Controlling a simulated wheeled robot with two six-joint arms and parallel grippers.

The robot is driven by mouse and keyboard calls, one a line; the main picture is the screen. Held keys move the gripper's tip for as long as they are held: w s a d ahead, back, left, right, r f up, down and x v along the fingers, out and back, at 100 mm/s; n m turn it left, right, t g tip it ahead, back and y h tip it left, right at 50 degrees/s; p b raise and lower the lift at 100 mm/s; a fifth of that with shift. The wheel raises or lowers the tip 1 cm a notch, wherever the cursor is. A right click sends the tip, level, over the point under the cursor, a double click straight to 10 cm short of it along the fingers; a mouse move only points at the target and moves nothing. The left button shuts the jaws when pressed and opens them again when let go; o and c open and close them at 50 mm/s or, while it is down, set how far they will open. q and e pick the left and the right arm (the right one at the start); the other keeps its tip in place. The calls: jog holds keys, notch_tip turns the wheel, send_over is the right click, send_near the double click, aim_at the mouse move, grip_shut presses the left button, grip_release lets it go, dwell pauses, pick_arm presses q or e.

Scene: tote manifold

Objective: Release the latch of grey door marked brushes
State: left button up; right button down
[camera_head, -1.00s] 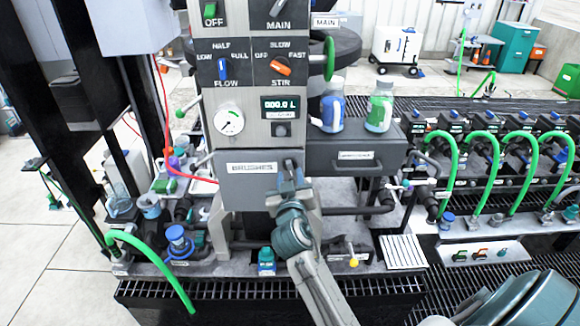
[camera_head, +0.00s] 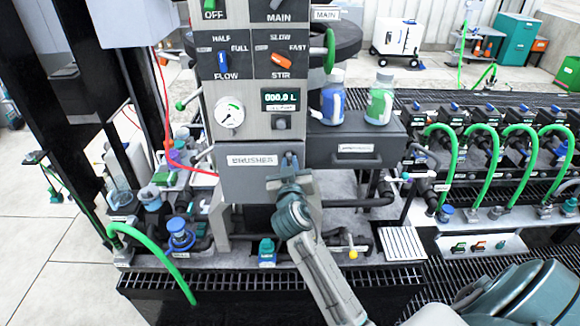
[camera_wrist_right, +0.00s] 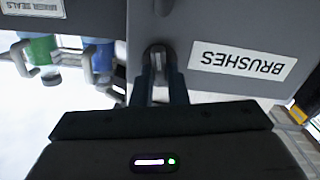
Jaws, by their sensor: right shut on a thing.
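The grey door marked BRUSHES (camera_head: 236,184) is on the front of the grey column, under the gauge, and looks closed. Its small dark latch (camera_wrist_right: 158,54) sits near the door edge beside the label, which appears upside down in the right wrist view. My right gripper (camera_head: 289,166) is at the door's right side in the head view. In the right wrist view its two fingers (camera_wrist_right: 158,78) are shut on the latch, one on each side. The fingers partly hide the latch, so its exact angle is unclear. My left gripper is not in view.
A dark labelled drawer (camera_head: 355,150) is right of the door, with a blue-labelled bottle (camera_head: 333,103) and a green-labelled bottle (camera_head: 380,103) on top. Green hoses (camera_head: 484,165) stand at the right. Pipes and fittings lie below the door.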

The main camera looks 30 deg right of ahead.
jog(key=m+b, duration=0.2)
jog(key=b, duration=0.1)
jog(key=shift+f, duration=0.25)
jog(key=shift+r+m+b, duration=0.15)
jog(key=shift+m+b, duration=0.15)
jog(key=shift+b, duration=0.1)
jog(key=shift+r, duration=0.1)
jog(key=c, duration=1.4)
grip_release()
jog(key=shift+c, duration=0.2)
jog(key=shift+s, duration=0.1)
